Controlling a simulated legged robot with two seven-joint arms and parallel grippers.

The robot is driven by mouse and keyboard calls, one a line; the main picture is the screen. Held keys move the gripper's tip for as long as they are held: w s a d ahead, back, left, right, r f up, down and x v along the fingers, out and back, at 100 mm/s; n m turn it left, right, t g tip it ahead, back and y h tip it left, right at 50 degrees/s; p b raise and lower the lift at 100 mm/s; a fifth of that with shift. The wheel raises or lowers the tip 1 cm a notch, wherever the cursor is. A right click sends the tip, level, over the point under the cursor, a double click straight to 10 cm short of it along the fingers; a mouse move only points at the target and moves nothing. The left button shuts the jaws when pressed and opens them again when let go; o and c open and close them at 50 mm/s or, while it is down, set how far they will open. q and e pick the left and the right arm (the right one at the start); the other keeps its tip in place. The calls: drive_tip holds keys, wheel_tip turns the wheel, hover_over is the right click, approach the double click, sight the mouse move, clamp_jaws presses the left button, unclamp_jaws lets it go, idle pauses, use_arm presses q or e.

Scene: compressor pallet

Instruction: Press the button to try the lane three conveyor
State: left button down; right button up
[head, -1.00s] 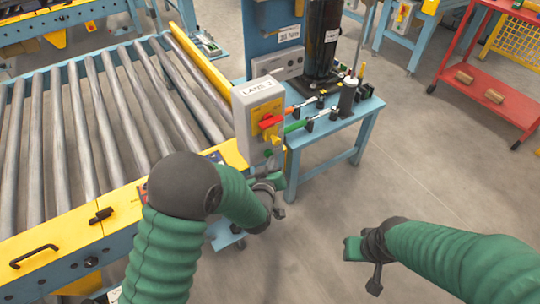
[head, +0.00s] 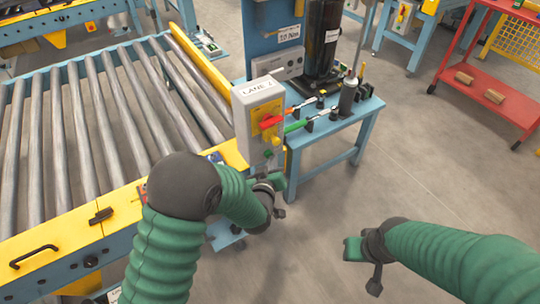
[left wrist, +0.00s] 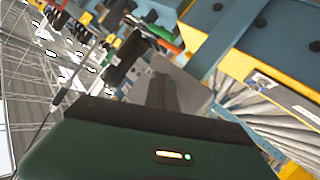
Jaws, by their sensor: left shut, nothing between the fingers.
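The grey control box (head: 258,118) labelled LANE, its number hard to read, stands at the conveyor's near right corner in the head view. Its front has a red handle (head: 271,122) on a yellow plate and a small green button (head: 268,153) low down. My left gripper (head: 277,182) is shut and empty, just below and in front of the box, apart from the button as far as I can see. In the left wrist view, its green housing fills the bottom and hides much of the box. My right gripper (head: 352,248) hangs over bare floor; its fingers are unclear.
The roller conveyor (head: 95,208) with yellow side rails lies left of the box. A blue bench (head: 352,118) with tools stands close behind it on the right. A red cart (head: 490,75) is far right.

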use_arm(q)
drive_tip(key=shift+s+d, duration=0.35)
drive_tip(key=shift+s, duration=0.1)
drive_tip(key=s+d, duration=0.1)
drive_tip(key=s, duration=0.1)
drive_tip(key=s+d, duration=0.2)
idle(0.4)
drive_tip(key=shift+a, duration=0.1)
idle(0.5)
